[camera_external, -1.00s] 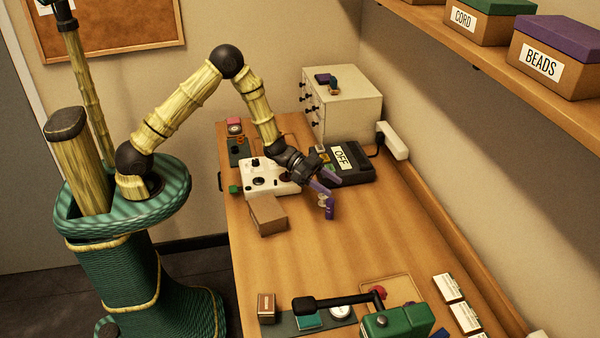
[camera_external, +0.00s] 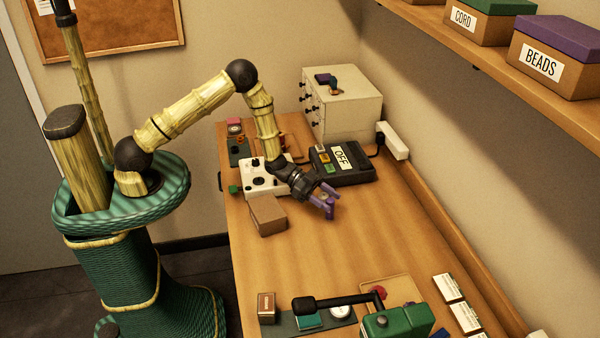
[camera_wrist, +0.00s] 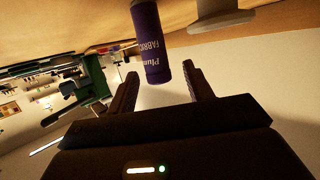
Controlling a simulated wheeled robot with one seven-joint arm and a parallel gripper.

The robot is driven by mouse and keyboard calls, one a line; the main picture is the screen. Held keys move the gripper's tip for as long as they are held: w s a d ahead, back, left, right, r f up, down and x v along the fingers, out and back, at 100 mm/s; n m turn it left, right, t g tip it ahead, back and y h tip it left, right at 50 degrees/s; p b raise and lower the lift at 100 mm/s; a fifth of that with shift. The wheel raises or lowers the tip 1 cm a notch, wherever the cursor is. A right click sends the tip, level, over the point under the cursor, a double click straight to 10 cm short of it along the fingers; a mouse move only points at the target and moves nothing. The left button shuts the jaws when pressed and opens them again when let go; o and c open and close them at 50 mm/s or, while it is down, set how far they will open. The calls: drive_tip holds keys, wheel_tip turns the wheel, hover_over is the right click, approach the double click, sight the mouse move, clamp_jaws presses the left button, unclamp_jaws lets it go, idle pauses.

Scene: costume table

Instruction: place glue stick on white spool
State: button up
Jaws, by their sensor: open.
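The purple glue stick (camera_wrist: 153,42), with white lettering reading "Plum", stands between and just ahead of my fingertips in the wrist view. That view appears upside down, with the table at its top. My gripper (camera_wrist: 160,73) is open, one finger on either side of the stick's near end; I cannot see contact. The pale spool (camera_wrist: 222,16) stands beside the stick at the upper right, cut off by the frame edge. In the external view my gripper (camera_external: 329,201) is low over the middle of the table, and its purple fingers mostly hide the stick and spool.
A brown box (camera_external: 268,215) and a white control box (camera_external: 262,178) stand left of my gripper. A black "OFF" box (camera_external: 343,165) lies behind it, before a drawer cabinet (camera_external: 345,105). A green lever press (camera_external: 395,322) stands in front. The table between is clear.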

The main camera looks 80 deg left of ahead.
drive_tip(key=x, duration=0.3)
drive_tip(key=shift+f+p, duration=0.3)
clamp_jaws()
idle(0.3)
wheel_tip(320, 180, up, 10)
drive_tip(key=b, duration=0.2)
idle(0.4)
idle(0.4)
